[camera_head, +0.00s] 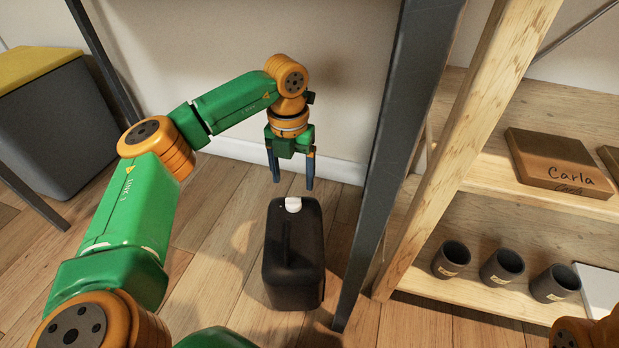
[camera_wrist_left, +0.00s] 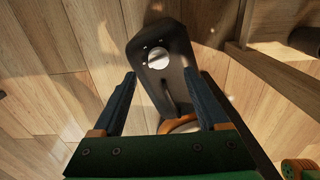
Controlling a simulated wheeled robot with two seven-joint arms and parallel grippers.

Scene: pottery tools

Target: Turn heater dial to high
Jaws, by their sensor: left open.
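A black, upright, box-like body (camera_head: 290,262) stands on the wooden floor with a round white knob or cap (camera_head: 293,204) on its top. I cannot tell for certain whether it is the heater and its dial. The black body also shows in the left wrist view (camera_wrist_left: 177,50), with the white round part (camera_wrist_left: 158,58) facing the camera. My left gripper (camera_head: 292,184) is open and empty, pointing down just above the white part, apparently without touching it. In the left wrist view, the white part lies between and beyond the fingers. My right gripper is not in view.
A dark table or rack leg (camera_head: 392,150) stands close on the right. Beyond it, a wooden shelf (camera_head: 470,190) holds a box marked Carla (camera_head: 552,160) and dark cups (camera_head: 502,266). A grey bin with a yellow lid (camera_head: 50,120) stands at left. The wall is close behind.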

